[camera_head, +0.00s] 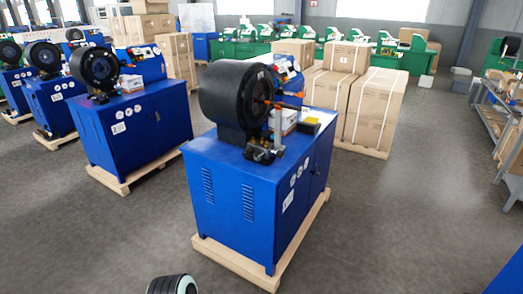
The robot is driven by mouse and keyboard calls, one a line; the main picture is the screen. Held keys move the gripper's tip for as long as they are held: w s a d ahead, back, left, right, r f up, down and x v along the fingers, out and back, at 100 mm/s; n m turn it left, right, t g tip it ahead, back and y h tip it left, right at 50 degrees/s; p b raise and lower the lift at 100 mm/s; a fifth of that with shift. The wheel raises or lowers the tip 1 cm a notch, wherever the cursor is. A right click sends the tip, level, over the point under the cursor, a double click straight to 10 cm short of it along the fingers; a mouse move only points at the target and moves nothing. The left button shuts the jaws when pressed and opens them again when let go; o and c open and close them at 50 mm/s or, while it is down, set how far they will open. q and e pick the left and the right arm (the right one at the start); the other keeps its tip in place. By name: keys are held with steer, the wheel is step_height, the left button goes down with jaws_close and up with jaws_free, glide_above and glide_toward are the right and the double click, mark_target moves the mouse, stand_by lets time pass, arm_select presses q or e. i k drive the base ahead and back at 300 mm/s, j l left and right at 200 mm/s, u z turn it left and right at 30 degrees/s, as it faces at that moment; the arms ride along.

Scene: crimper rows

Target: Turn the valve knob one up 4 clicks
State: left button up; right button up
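The nearest blue crimper cabinet (232,190) stands on a wooden pallet, with a large black round crimping head (228,97) on top. A small white label (287,201) is on its right-hand side, below a row of small white round dials (299,171). A silver upright fitting (278,130) and small orange-red parts (287,106) sit beside the head. I cannot tell which small part is the valve knob; it is too small or hidden at this distance.
More blue crimpers (130,122) stand in a row at the left. Stacked cardboard boxes (374,112) are close behind the nearest machine. A grey shelf bench (495,125) is at the far right. The grey floor (410,220) is clear to the right and in front.

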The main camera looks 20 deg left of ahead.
mark_target(280, 155)
steer(key=i+u, duration=0.2)
steer(key=u, duration=0.25)
steer(key=i+l+u, duration=0.1)
steer(key=u, duration=0.35)
steer(key=i+l+u, duration=0.2)
steer(key=u, duration=0.25)
